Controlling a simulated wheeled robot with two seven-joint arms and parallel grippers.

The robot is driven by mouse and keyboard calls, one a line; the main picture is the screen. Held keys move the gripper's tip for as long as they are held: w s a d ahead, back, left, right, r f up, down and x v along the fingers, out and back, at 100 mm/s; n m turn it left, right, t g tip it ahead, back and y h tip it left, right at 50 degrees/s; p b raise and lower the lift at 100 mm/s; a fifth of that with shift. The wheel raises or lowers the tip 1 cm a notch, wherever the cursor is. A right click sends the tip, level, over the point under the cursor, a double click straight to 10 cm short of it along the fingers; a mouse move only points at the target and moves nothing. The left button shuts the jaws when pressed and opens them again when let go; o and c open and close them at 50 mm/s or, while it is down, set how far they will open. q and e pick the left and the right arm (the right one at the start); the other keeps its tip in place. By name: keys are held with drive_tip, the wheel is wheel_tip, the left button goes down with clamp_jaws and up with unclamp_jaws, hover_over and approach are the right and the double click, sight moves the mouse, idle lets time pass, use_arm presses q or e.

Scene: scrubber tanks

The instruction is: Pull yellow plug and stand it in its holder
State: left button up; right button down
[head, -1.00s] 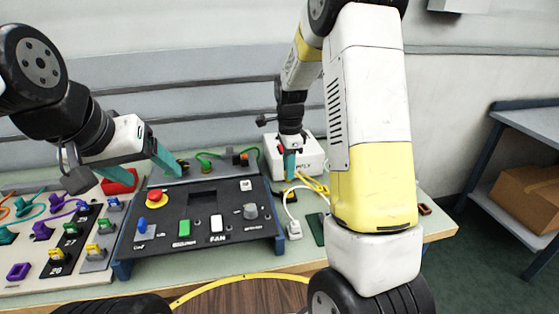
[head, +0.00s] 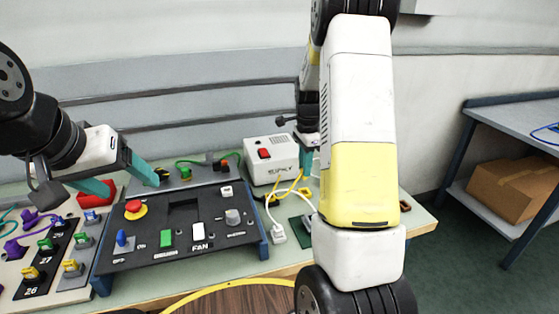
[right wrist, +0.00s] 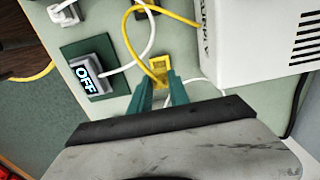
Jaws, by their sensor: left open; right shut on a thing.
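The yellow plug (right wrist: 160,68) sits between the green fingertips of my right gripper (right wrist: 162,88) in the right wrist view. The gripper is shut on it. A yellow cable loops from the plug area toward the white supply box (right wrist: 255,40). In the head view my right gripper (head: 307,160) is just right of the supply box (head: 272,160), partly hidden by my own arm. I cannot tell which item is the plug's holder. My left gripper (head: 130,185) is open and empty above the left end of the black fan panel (head: 225,250).
A white plug (head: 278,235) on a white cable lies right of the panel. An OFF display block (right wrist: 90,78) stands on a dark green plate. A board of coloured plugs (head: 45,270) is at the left. A shelf with a cardboard box (head: 515,188) stands at the right.

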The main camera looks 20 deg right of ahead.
drive_tip(key=shift+d, duration=0.2)
drive_tip(key=shift+f, duration=0.1)
drive_tip(key=shift+f, duration=2.2)
drive_tip(key=shift+f, duration=0.1)
drive_tip(key=shift+f, duration=0.95)
drive_tip(key=c, duration=0.7)
unclamp_jaws()
